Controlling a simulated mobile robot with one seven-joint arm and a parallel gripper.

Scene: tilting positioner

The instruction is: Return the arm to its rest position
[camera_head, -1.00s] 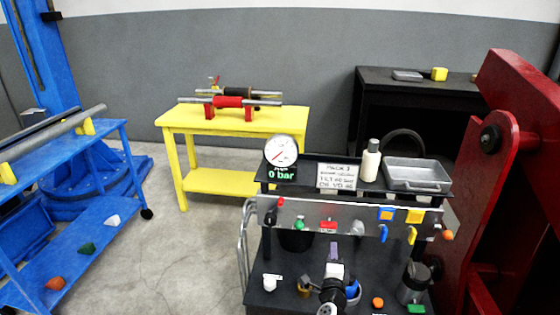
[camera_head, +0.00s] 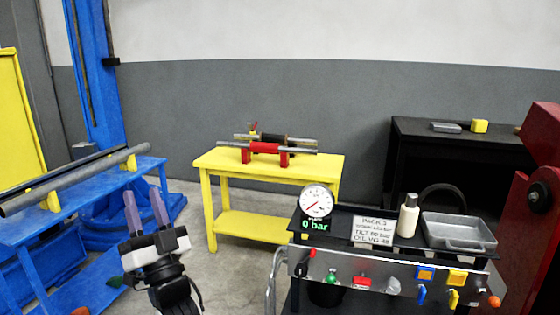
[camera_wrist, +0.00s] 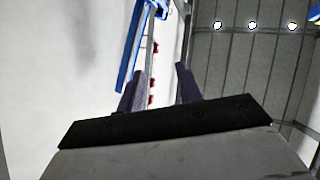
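My gripper (camera_head: 145,208) is raised at the lower left of the head view, with its two purple-grey fingers pointing up. The fingers stand apart with nothing between them. In the wrist view the two fingers (camera_wrist: 160,85) are also apart and empty. That view faces upward to the ceiling, with a blue post and a pale wall beside it. My gripper appears in front of the gap between the blue bench and the yellow table and touches nothing that I can see.
A blue bench (camera_head: 88,188) with long bars stands at the left. A yellow table (camera_head: 215,160) carries a red cylinder (camera_head: 265,148). A black cart with a gauge (camera_head: 317,202), bottle (camera_head: 409,215) and grey tray (camera_head: 458,232) stands at the front right. A red frame (camera_head: 540,190) is at the right edge.

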